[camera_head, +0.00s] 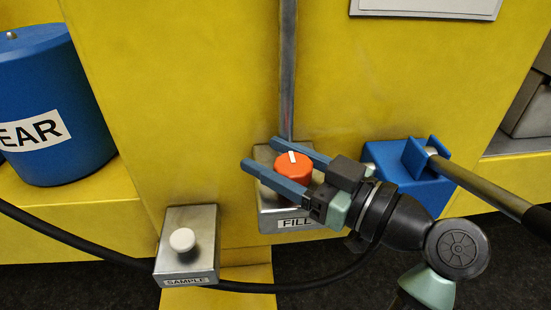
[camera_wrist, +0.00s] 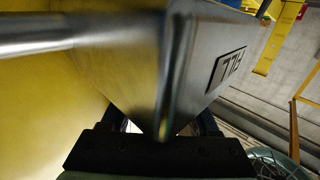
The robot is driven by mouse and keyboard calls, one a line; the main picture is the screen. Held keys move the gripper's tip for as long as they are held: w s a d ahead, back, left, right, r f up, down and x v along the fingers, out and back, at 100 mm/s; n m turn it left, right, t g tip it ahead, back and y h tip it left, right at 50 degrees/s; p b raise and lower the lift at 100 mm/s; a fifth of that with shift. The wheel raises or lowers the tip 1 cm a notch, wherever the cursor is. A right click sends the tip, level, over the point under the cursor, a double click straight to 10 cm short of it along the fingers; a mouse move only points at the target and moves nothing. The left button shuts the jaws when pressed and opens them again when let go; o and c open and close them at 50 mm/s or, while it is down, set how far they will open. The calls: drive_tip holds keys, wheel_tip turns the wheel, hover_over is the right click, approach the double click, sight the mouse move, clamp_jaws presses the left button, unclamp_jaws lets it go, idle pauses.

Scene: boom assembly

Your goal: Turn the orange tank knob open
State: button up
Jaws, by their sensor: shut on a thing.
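The orange knob (camera_head: 293,168) with a white pointer line sits on the grey metal box labelled FILL (camera_head: 296,224) in the head view. The pointer line points up and slightly left, toward the pipe. My gripper (camera_head: 259,154) reaches in from the right, its two blue fingers on either side of the knob with tips extending past it. It is shut on the knob. In the wrist view the FILL box (camera_wrist: 205,50) fills the middle, upside down and close, and the knob cannot be made out there.
A metal pipe (camera_head: 287,70) rises from the FILL box along the yellow wall. A SAMPLE box (camera_head: 187,260) with a white knob (camera_head: 182,240) stands lower left. A black cable (camera_head: 75,237) runs below. A blue clamp (camera_head: 425,160) with a grey bar is at right.

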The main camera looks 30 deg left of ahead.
drive_tip(key=o, duration=1.4)
drive_tip(key=shift+c, duration=0.2)
drive_tip(key=s+d+b, duration=0.1)
drive_tip(key=s+d, duration=0.1)
drive_tip(key=d, duration=1)
drive_tip(key=shift+s+d+b, duration=0.15)
drive_tip(key=shift+d+b, duration=0.15)
drive_tip(key=shift+d, duration=0.1)
